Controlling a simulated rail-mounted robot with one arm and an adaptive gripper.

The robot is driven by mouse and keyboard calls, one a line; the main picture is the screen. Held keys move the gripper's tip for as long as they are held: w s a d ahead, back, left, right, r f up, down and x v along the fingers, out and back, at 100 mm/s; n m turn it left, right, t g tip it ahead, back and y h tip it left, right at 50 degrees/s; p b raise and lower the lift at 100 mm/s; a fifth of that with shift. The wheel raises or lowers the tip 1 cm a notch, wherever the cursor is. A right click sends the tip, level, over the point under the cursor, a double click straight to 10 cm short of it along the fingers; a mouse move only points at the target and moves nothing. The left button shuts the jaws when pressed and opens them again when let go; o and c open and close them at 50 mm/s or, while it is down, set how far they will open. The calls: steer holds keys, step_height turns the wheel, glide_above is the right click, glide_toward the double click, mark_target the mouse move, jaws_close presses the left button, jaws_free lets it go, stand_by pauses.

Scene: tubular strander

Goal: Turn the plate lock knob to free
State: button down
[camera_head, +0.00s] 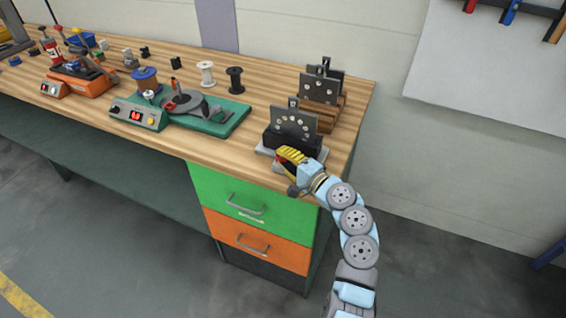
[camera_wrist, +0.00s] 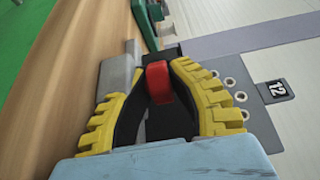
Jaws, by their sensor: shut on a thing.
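A red knob (camera_wrist: 158,82) shows in the wrist view between the two yellow ribbed fingers of my gripper (camera_wrist: 150,80). The fingers are shut on it. The knob sits at a black block, beside a grey plate (camera_wrist: 238,72) with a row of round holes and a black tag (camera_wrist: 277,91) reading 12. In the head view my gripper (camera_head: 291,157) is at the front of the black holder (camera_head: 277,136), which carries the upright grey plate (camera_head: 295,122). The knob is hidden there by my gripper. I cannot tell its marked position.
Behind the holder, another plate (camera_head: 318,88) stands in a wooden rack (camera_head: 330,115). To the left on the bench are a green-based machine (camera_head: 222,118), a white spool (camera_head: 206,73) and a black spool (camera_head: 235,79). Green and orange drawers (camera_head: 255,205) lie below the bench edge.

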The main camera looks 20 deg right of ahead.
steer(key=shift+f+y, duration=0.2)
steer(key=shift+y, duration=0.1)
steer(key=c, duration=1)
jaws_free()
steer(key=shift+w+r, duration=0.1)
steer(key=v, duration=1.2)
steer(key=shift+r, duration=0.1)
